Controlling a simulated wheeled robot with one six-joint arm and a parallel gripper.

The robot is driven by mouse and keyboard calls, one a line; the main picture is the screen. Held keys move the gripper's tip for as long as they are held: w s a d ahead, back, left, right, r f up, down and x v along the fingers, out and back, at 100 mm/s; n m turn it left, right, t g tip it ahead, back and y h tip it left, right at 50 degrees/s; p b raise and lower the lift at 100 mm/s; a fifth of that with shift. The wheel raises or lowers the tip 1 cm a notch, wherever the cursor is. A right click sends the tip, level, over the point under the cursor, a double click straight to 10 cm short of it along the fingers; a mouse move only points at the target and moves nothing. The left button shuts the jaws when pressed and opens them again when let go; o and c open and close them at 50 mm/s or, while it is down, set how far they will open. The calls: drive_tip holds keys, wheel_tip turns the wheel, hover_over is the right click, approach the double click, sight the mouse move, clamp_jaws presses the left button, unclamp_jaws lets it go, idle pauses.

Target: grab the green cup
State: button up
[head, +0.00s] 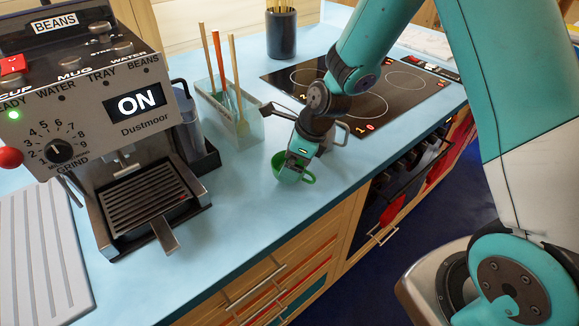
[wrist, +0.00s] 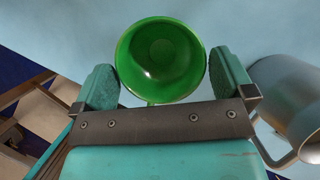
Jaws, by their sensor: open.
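The green cup (head: 309,178) stands on the light blue counter near its front edge, partly hidden behind my gripper in the head view. In the wrist view I look down into the round, empty-looking green cup (wrist: 160,60). My gripper (wrist: 158,82) is open, with one teal finger on each side of the cup. A narrow gap shows beside the cup at each finger in the wrist view. In the head view my gripper (head: 292,170) points down at the cup.
A metal pitcher (wrist: 290,95) stands close by my right finger in the wrist view. A clear bin with utensils (head: 235,118), a coffee machine (head: 130,190) and a black cooktop (head: 375,100) share the counter. The counter left of the cup is clear.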

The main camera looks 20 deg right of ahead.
drive_tip(key=shift+x, duration=0.85)
drive_tip(key=shift+r, duration=0.1)
drive_tip(key=c, duration=0.7)
